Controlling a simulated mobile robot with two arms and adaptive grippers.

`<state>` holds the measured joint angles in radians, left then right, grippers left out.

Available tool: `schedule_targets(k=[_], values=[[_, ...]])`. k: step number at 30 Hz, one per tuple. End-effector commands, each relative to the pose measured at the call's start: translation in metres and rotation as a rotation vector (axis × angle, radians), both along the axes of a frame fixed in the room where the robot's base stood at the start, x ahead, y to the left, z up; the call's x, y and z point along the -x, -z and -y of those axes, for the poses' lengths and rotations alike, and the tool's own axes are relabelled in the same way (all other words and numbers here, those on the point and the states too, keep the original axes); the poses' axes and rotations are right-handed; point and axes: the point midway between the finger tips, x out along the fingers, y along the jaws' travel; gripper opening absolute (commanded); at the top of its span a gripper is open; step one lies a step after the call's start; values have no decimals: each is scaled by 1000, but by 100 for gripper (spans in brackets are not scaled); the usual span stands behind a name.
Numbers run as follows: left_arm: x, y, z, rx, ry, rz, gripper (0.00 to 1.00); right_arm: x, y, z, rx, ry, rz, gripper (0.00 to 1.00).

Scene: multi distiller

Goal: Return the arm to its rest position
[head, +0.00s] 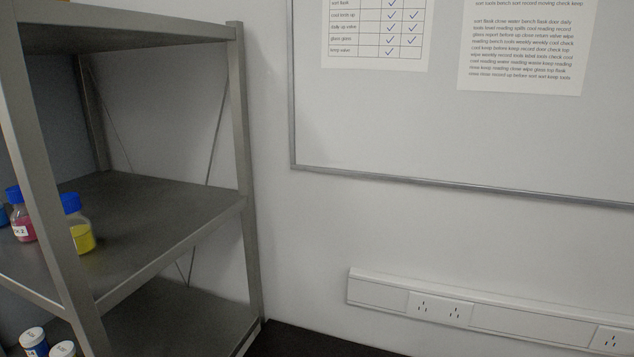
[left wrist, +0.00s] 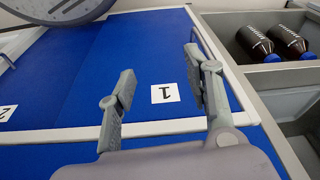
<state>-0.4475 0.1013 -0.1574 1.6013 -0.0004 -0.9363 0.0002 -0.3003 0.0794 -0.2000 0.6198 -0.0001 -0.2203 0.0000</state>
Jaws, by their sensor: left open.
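My left gripper (left wrist: 160,92) shows in the left wrist view, open, with nothing between its two fingers. It is over a blue surface (left wrist: 60,75) with a light rim. A white label marked 1 (left wrist: 165,93) on that surface shows between the fingers. A second label, marked 2 (left wrist: 6,112), is at the left edge. Neither gripper shows in the head view, and my right gripper is in no view.
In the head view a grey metal shelf (head: 160,220) stands at the left, holding blue-capped bottles with red (head: 22,228) and yellow (head: 82,237) contents. A whiteboard (head: 450,140) hangs on the wall. Two dark bottles (left wrist: 255,42) lie in a grey bin in the left wrist view.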

Motion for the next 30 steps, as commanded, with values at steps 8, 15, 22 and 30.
schedule_targets(k=[8, 15, 22, 30], values=[[53, 101, -7, -6, 10, -50, 46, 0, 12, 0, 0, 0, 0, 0], [114, 164, -18, -12, 18, -88, 46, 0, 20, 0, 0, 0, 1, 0], [160, 194, -28, -15, 25, -111, 46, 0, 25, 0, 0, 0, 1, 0], [174, 200, -31, -17, 27, -116, 46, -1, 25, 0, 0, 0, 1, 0]])
